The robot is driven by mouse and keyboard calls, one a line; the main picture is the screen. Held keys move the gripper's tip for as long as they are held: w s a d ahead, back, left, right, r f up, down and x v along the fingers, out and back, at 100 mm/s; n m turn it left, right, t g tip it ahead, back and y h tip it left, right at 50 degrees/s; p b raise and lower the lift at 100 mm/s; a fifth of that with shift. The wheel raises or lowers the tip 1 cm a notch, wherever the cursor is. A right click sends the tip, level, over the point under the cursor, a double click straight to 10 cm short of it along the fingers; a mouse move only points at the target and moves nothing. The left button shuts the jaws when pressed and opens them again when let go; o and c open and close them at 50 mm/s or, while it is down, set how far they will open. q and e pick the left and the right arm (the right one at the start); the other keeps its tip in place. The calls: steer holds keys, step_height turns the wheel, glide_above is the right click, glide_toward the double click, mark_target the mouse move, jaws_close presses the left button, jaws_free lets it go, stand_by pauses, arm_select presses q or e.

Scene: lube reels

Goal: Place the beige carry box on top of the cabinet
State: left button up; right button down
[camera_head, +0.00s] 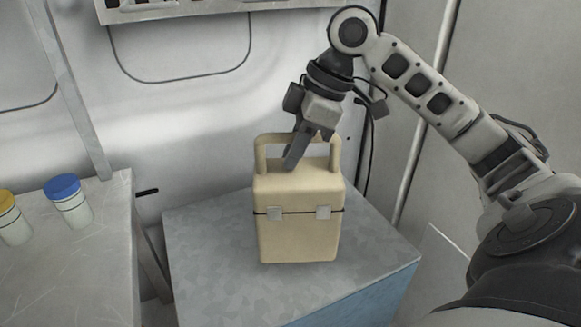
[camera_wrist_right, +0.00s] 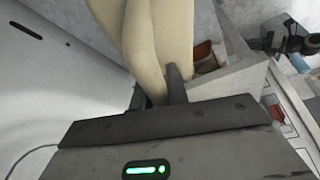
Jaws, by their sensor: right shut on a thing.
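The beige carry box (camera_head: 298,236) with two grey latches stands upright over the grey top of the cabinet (camera_head: 210,270) in the head view. Its base appears to rest on the top, though a small gap cannot be ruled out. My right gripper (camera_head: 292,160) comes down from above and is shut on the box's handle (camera_head: 262,150). In the right wrist view, the fingers (camera_wrist_right: 160,92) close around the beige handle (camera_wrist_right: 155,40). My left gripper is not in view.
A grey table (camera_head: 90,270) stands at the left with a blue-lidded jar (camera_head: 68,202) and a yellow-lidded jar (camera_head: 12,220). A shelf (camera_head: 200,10) hangs on the wall above. The cabinet top has bare room left and right of the box.

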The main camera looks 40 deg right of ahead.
steer(key=shift+w+d+f, duration=0.1)
steer(key=shift+w+f, duration=0.35)
steer(key=f, duration=0.3)
steer(key=shift+w+d+b, duration=0.1)
steer(key=shift+w+b, duration=0.2)
steer(key=shift+b, duration=0.05)
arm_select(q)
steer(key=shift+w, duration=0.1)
arm_select(e)
steer(key=shift+f, duration=0.55)
steer(key=c, duration=1.4)
jaws_free()
steer(key=shift+o, duration=0.2)
